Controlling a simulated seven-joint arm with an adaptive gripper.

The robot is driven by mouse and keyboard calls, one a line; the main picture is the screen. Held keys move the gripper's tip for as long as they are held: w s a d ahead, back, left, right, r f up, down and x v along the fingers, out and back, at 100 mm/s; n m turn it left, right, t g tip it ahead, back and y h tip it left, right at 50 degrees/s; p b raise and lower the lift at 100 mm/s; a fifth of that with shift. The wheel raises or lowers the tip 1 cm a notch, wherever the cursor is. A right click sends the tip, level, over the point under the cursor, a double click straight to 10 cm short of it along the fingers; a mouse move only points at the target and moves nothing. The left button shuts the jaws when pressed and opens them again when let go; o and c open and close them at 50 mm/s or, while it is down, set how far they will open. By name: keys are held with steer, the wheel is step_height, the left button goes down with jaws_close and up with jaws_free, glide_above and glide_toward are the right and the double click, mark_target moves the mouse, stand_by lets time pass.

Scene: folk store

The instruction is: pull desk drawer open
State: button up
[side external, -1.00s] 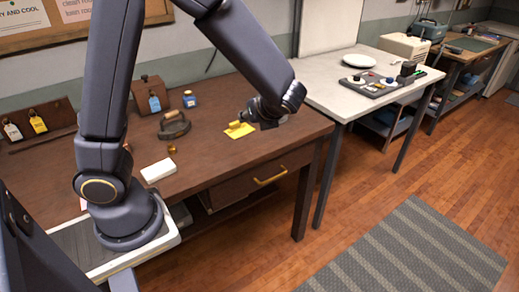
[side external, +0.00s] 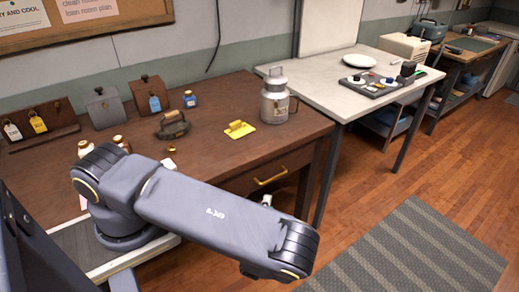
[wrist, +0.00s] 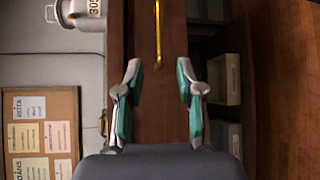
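The wooden desk (side external: 215,120) has a drawer (side external: 296,162) in its front, below the top. The drawer front looks flush with the desk. Its brass bar handle (side external: 270,178) is partly clear in the side view, just above my arm. In the wrist view the handle (wrist: 158,32) runs from the top edge down to the line between my fingertips. My gripper (wrist: 159,68) is open, its two fingers on either side of the handle's line, with nothing between the pads. Contact cannot be told. In the side view my arm hides most of the gripper; a small pale part shows below the handle.
A metal milk can (side external: 276,97) stands on the desk near its right end, with a yellow object (side external: 239,129) and a flat iron (side external: 173,125) to its left. A white table (side external: 345,95) stands beyond. Open floor (side external: 400,185) lies in front, with a striped rug (side external: 415,255).

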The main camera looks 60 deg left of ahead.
mark_target(275, 177)
steer(key=x, duration=1.5)
steer(key=shift+w+a, duration=0.15)
steer(key=shift+a, duration=0.2)
steer(key=shift+c, duration=0.3)
jaws_close()
